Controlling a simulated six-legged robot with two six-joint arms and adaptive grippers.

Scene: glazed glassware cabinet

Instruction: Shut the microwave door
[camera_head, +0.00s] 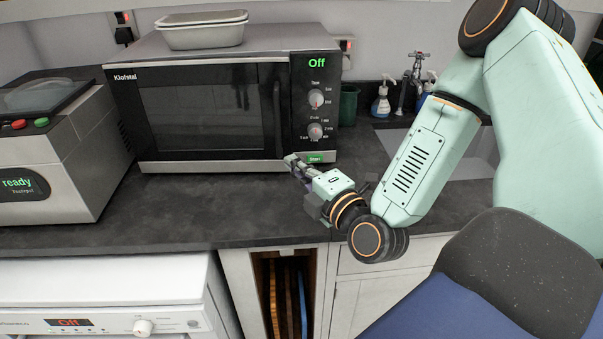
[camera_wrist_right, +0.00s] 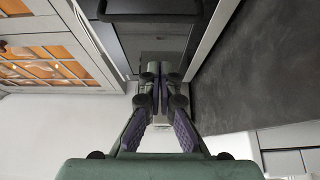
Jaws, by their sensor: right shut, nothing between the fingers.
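The microwave (camera_head: 215,95) stands on the dark counter with its black glass front facing me. Its door (camera_head: 205,110) looks flush with the body, with no gap that I can see. The dark vertical handle (camera_head: 277,115) is at the door's right edge, beside the control panel. My right gripper (camera_head: 292,163) is shut and empty, just in front of the microwave's lower right corner, near the Start button (camera_head: 314,157). I cannot tell whether it touches the microwave. In the right wrist view its closed fingers (camera_wrist_right: 160,88) point towards the dark microwave front (camera_wrist_right: 155,40). My left gripper is out of view.
Stacked trays (camera_head: 202,30) sit on top of the microwave. Another appliance with a "ready" display (camera_head: 55,150) stands to its left. Soap bottles (camera_head: 381,102) and a tap (camera_head: 415,75) are at the right. The counter (camera_head: 190,207) in front is clear.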

